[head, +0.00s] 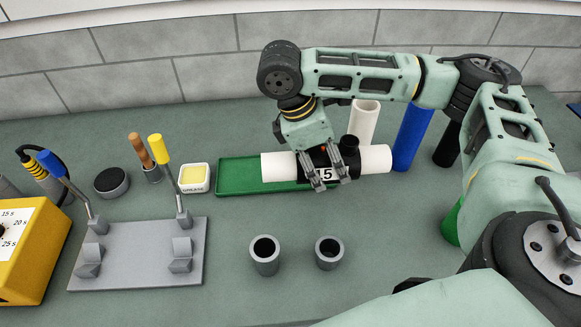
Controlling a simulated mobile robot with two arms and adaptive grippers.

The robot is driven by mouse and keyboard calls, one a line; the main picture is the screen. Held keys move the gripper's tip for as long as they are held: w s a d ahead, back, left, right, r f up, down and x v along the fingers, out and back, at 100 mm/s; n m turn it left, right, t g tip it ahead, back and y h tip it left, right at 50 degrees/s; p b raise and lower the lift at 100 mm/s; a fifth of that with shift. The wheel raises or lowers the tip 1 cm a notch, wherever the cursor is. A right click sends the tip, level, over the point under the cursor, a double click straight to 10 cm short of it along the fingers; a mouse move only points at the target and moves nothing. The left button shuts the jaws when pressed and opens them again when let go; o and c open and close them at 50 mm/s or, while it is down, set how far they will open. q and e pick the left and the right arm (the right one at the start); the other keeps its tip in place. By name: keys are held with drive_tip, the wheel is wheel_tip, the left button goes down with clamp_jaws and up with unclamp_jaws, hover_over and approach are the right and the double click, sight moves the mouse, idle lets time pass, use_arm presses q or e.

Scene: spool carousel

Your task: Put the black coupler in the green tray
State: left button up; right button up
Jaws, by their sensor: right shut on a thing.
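The black coupler (349,158) is a short dark sleeve with a round stub on top and a white label ending in "5". A white pipe section shows on each side of it, left (279,167) and right (376,159). My right gripper (331,181) points down with its fingers shut on the coupler, hiding part of it. The green tray (232,177) is long and shallow. The coupler and pipes lie across its right part in the picture, with the right pipe reaching past it; I cannot tell whether they touch the tray. My left gripper is not in view.
White (363,122), blue (411,138) and black (447,146) cylinders stand behind and right. Two grey sockets (265,256) (329,253) stand in front. A clamp plate (137,278), a grease tub (194,179) and a yellow timer (35,265) are left. My right arm covers the right side.

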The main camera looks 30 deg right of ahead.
drive_tip(key=w+a+f, duration=0.1)
drive_tip(key=w+f, duration=0.1)
drive_tip(key=w, duration=0.1)
drive_tip(key=w+a+f+p, duration=0.1)
drive_tip(key=w+f, duration=0.1)
drive_tip(key=w, duration=0.2)
drive_tip(key=w+a+f+p, duration=0.1)
drive_tip(key=w+f, duration=0.1)
drive_tip(key=w, duration=0.1)
drive_tip(key=shift+w+a+f, duration=0.1)
drive_tip(key=shift+w+a, duration=0.05)
drive_tip(key=shift+w, duration=0.1)
wheel_tip(320, 180, down, 4)
drive_tip(key=shift+r+p, duration=0.2)
drive_tip(key=shift+p, duration=0.4)
drive_tip(key=shift+f, duration=0.3)
drive_tip(key=o, duration=1.8)
drive_tip(key=shift+f, duration=0.1)
drive_tip(key=shift+c, duration=0.2)
